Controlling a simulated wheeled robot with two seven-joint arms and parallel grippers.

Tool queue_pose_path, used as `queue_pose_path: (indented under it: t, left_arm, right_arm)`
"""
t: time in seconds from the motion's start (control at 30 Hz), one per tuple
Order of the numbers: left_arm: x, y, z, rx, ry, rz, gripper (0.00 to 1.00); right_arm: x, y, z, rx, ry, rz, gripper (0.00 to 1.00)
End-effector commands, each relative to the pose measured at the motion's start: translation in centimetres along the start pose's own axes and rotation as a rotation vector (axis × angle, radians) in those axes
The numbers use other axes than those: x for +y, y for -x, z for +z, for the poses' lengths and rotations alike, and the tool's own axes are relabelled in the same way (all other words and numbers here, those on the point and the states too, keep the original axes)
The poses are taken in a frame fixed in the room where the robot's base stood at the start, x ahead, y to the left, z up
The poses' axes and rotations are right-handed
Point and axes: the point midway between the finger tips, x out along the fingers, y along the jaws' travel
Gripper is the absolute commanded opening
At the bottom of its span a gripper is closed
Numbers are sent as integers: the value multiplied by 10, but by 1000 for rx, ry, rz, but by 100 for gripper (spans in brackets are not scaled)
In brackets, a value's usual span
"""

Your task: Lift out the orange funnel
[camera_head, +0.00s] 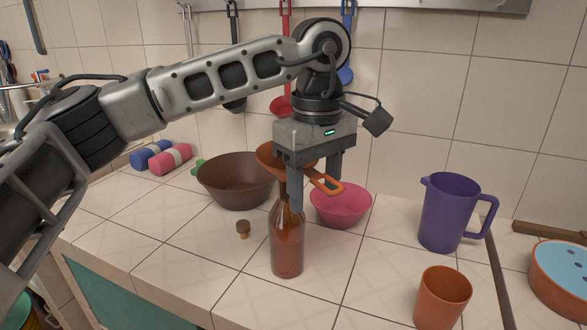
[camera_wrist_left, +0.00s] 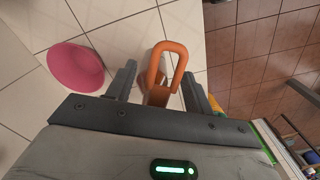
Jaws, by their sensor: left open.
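The orange funnel (camera_head: 268,155) sits in the mouth of an amber bottle (camera_head: 287,245) that stands upright on the tiled counter. Its looped handle (camera_head: 327,184) sticks out to the right. My left gripper (camera_head: 315,194) points down at the funnel and is open. One finger hides part of the funnel and the bottle's neck. In the left wrist view the funnel's handle (camera_wrist_left: 181,49) passes between the two spread fingers of my left gripper (camera_wrist_left: 158,67), and I see a gap on each side. My right gripper is not in view.
A brown bowl (camera_head: 232,187) and a pink bowl (camera_head: 341,208) stand behind the bottle. A purple pitcher (camera_head: 446,215) and an orange cup (camera_head: 441,300) stand to the right. Utensils hang on the wall behind.

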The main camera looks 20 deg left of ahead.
Motion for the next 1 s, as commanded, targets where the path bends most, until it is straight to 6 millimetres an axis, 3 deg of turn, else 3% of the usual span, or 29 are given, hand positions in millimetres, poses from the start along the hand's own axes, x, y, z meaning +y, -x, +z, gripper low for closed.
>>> queue_pose_path:
  t: [0.27, 0.43, 0.77, 1.0]
  left_arm:
    - [0, -4, 0, 0, 0, 2, 52]
    - [0, -4, 0, 0, 0, 2, 6]
    - [0, -2, 0, 0, 0, 2, 5]
    - [1, 16, 0, 2, 0, 5, 5]
  right_arm:
    - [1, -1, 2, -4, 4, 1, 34]
    - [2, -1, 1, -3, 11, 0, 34]
    - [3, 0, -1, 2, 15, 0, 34]
    - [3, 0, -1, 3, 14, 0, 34]
